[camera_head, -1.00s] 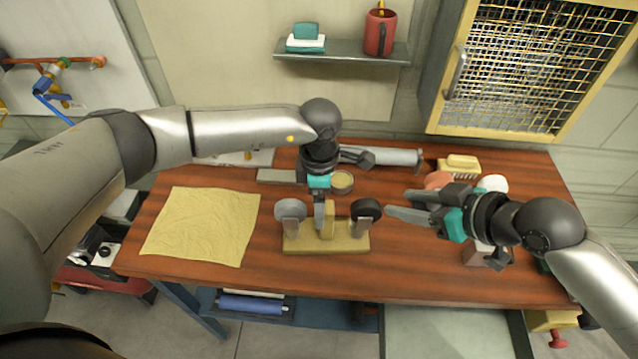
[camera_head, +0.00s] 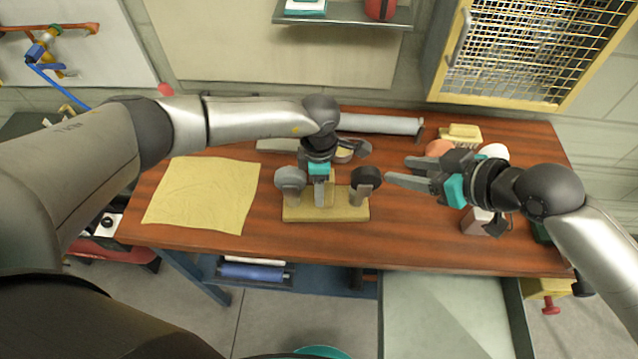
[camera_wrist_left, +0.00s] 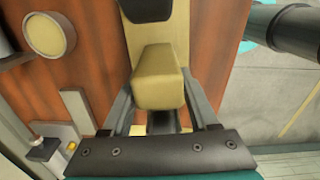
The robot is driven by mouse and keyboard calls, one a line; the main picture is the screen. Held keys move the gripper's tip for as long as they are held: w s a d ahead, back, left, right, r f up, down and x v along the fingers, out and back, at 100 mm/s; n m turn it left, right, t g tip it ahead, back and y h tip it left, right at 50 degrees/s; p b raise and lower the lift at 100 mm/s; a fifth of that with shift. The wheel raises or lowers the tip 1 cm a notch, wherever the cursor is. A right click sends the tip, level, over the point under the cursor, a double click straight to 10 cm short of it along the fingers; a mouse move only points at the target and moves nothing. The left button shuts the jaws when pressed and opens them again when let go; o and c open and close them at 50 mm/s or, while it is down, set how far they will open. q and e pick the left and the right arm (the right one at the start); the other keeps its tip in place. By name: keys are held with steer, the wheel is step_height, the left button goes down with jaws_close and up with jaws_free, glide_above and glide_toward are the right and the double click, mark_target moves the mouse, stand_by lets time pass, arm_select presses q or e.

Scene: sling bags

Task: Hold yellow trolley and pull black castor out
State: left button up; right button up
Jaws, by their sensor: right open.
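The yellow trolley (camera_head: 300,214) stands on the wooden table, with a grey castor (camera_head: 290,180) at its left and the black castor (camera_head: 366,178) at its right. Both castors stick up from its base. My left gripper (camera_head: 319,200) is over the trolley's middle block. In the left wrist view the yellow block (camera_wrist_left: 158,85) sits between the two fingers, which appear to press on its sides. My right gripper (camera_head: 398,170) is open and empty, its fingertips just right of the black castor and apart from it.
A yellow cloth (camera_head: 203,194) lies on the left of the table (camera_head: 420,245). A grey cylinder (camera_head: 378,124) lies at the back. A yellow brush (camera_head: 462,133) and several small things are behind and beside my right gripper. The table's front strip is clear.

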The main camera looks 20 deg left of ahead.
arm_select(q)
jaws_close()
stand_by(0.9)
